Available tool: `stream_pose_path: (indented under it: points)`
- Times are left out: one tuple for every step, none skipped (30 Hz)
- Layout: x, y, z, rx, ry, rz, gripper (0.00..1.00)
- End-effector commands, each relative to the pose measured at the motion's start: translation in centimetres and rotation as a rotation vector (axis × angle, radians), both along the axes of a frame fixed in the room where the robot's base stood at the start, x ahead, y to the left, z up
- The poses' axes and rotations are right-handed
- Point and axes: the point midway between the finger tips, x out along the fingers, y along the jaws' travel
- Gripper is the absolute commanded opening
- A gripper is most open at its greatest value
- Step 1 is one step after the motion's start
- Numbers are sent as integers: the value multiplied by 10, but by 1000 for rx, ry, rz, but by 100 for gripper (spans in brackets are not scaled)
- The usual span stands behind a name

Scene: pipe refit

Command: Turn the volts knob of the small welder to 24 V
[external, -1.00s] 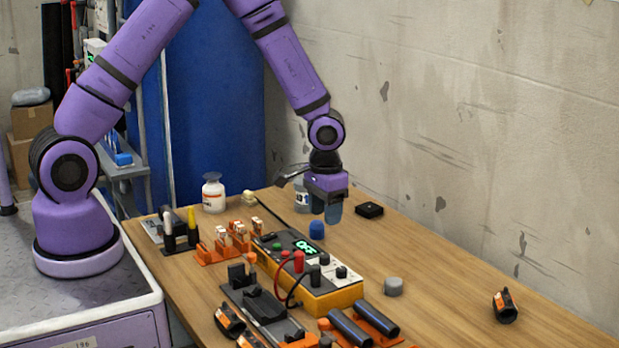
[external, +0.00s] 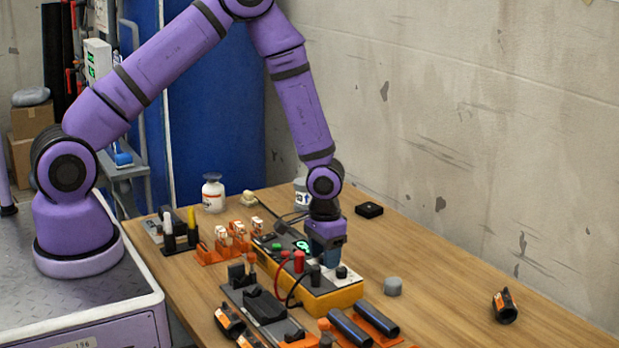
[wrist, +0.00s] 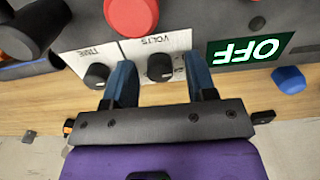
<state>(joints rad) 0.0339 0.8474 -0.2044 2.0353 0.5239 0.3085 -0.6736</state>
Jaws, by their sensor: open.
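The small welder (external: 338,300) is an orange and dark box on the wooden bench, with white knob plates on top. Its display (wrist: 251,49) reads OFF, upside down in the wrist view. The black volts knob (wrist: 160,67) sits on the plate marked VOLTS. My gripper (wrist: 160,75) is open, with one blue finger on each side of the volts knob; I cannot tell whether either touches it. The left finger stands between this knob and the black time knob (wrist: 97,75). In the external view, my gripper (external: 326,262) is down at the welder's top and hides the volts knob and part of the display.
A red plug (wrist: 131,15) stands close to the volts plate. Red and black cables loop at the welder's near side. A blue cap (wrist: 289,79) lies beside the welder. A grey cap (external: 393,286) and a black fitting (external: 505,307) lie right, with clear bench around them.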

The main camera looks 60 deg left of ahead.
Motion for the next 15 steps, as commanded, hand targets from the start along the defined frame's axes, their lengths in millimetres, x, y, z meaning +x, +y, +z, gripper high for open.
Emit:
stream_pose_path:
  points:
    - [0, 0, 0, 0, 0, 0, 52]
    - [0, 0, 0, 0, 0, 0, 52]
    - [0, 0, 0, 0, 0, 0, 52]
    - [0, 0, 0, 0, 0, 0, 47]
    - [0, 0, 0, 0, 0, 0, 40]
    - [0, 0, 0, 0, 0, 0, 31]
    - [0, 0, 0, 0, 0, 0, 24]
    - [0, 0, 0, 0, 0, 0, 17]
    - [0, 0, 0, 0, 0, 0, 8]
    - [0, 0, 0, 0, 0, 0, 2]
    - [0, 0, 0, 0, 0, 0, 2]
    - [0, 0, 0, 0, 0, 0, 2]
    - [0, 0, 0, 0, 0, 0, 2]
    - [0, 0, 0, 0, 0, -1, 2]
    - [0, 0, 1, 0, 0, -4, 2]
